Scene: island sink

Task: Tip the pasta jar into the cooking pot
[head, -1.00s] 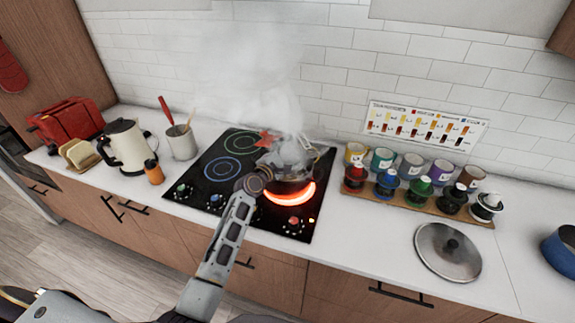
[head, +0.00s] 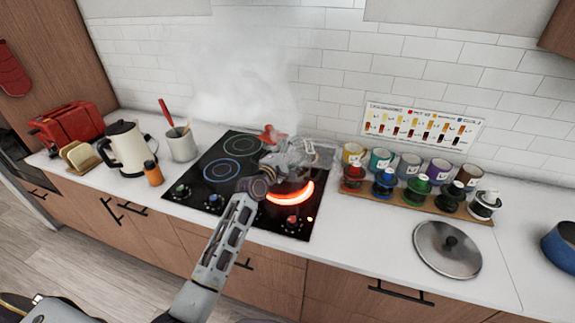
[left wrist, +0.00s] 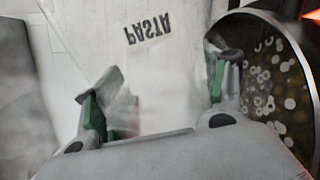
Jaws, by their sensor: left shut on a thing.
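My left gripper (head: 288,157) is over the lit right burner, among steam. In the left wrist view its green-padded fingers (left wrist: 155,108) are shut on the pale pasta jar (left wrist: 120,55), whose PASTA label appears upside down. In the head view a clear glassy shape beside the gripper looks like the jar (head: 322,153); its exact tilt is hard to tell. The cooking pot (left wrist: 268,75) shows bubbling water right of the jar in the left wrist view. In the head view my gripper mostly hides the pot. My right gripper is not in view.
The black hob (head: 210,172) has a glowing burner (head: 292,193). A red object (head: 271,134) is behind the gripper. A kettle (head: 127,150) stands left.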

